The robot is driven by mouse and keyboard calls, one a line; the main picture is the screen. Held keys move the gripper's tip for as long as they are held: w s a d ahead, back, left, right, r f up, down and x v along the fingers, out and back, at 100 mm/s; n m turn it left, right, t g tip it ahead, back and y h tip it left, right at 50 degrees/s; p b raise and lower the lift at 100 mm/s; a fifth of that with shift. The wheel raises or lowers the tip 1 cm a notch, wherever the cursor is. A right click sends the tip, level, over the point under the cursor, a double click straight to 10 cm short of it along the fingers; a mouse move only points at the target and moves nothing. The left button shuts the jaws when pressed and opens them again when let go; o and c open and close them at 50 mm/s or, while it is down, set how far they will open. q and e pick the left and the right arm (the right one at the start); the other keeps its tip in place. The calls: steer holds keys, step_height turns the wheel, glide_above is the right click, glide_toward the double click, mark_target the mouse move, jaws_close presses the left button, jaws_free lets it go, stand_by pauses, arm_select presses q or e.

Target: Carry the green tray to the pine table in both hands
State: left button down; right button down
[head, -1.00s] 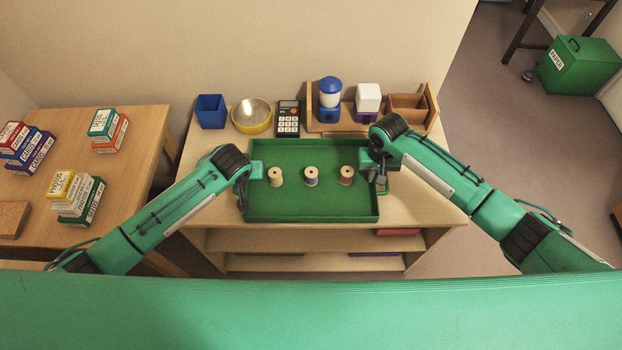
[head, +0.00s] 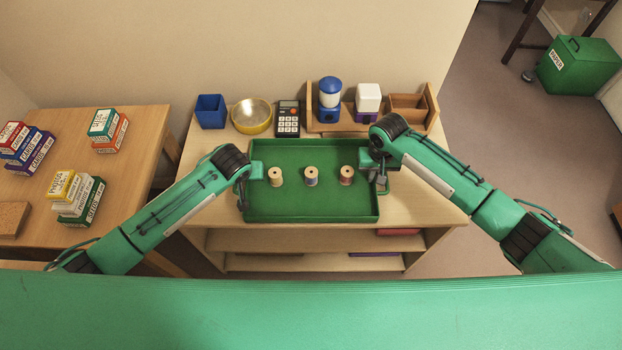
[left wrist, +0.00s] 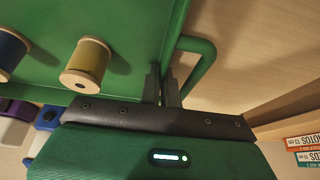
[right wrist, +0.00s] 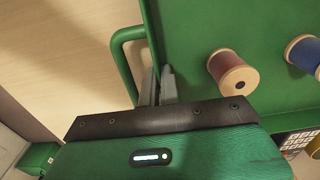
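The green tray (head: 310,208) lies level over the top of a low wooden shelf unit; whether it touches the top is hard to tell. Three thread spools stand in it: one (head: 275,176) at left, a blue one (head: 311,176) in the middle and a reddish one (head: 346,175) at right. My left gripper (left wrist: 162,88) is closed on the tray's left side wall beside its loop handle (left wrist: 205,60). My right gripper (right wrist: 158,88) is closed on the right side wall beside the other handle (right wrist: 118,55). A pale wooden table (head: 140,150), probably the pine table, stands at the left.
Behind the tray are a blue cup (head: 211,111), a metal bowl (head: 252,115), a calculator (head: 288,119) and a wooden organiser (head: 432,108). Stacked boxes (head: 84,201) and a brown block (head: 12,218) occupy the left table; its right part is bare.

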arm_select(q)
steer(key=shift+r, duration=0.2)
arm_select(e)
steer(key=shift+w+r, duration=0.1)
steer(key=shift+r, duration=0.1)
